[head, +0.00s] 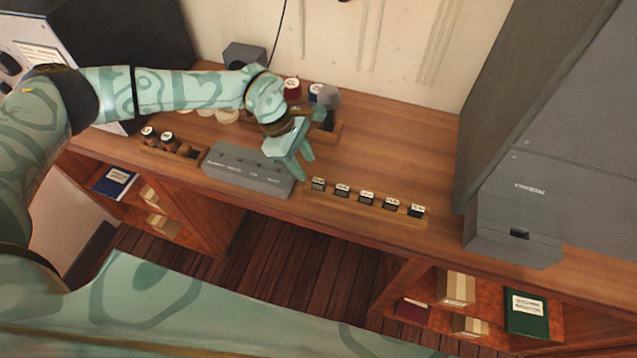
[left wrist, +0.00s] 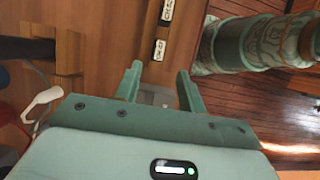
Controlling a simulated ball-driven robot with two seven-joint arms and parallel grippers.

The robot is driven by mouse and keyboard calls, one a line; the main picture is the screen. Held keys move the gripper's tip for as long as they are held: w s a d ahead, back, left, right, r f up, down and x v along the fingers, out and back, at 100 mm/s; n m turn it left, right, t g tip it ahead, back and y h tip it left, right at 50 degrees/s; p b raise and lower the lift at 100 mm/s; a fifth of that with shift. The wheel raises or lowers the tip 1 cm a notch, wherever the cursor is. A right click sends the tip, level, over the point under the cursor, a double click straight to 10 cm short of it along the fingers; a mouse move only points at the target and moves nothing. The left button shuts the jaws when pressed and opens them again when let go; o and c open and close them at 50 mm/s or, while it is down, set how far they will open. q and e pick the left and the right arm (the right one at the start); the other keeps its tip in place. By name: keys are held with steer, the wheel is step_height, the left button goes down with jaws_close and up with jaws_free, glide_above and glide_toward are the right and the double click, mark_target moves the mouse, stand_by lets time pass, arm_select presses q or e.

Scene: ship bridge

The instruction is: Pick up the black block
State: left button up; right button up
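A row of small dark blocks with white labelled tops stands on a wooden strip (head: 365,211) at the desk's front edge. The leftmost is a dark grey block (head: 318,184); the rightmost block (head: 416,211) looks darkest. I cannot tell for sure which one is the black block. My left gripper (head: 293,166) is above the desk, just left of and behind the row. In the left wrist view its fingers (left wrist: 160,82) are apart with nothing held. Two labelled blocks (left wrist: 159,50) show beyond the fingertips there. My right gripper is not in view.
A long grey box (head: 245,178) stands left of the row, close below the gripper. Wooden holders (head: 172,150) with small jars stand further left and behind. A grey machine (head: 515,222) bounds the right. The desk behind the row (head: 400,150) is clear.

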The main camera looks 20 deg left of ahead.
mark_target(318, 180)
arm_select(q)
steer(key=x, duration=0.6)
steer(key=shift+w+d, duration=0.15)
steer(key=shift+d, duration=0.3)
steer(key=shift+c, duration=0.3)
jaws_close()
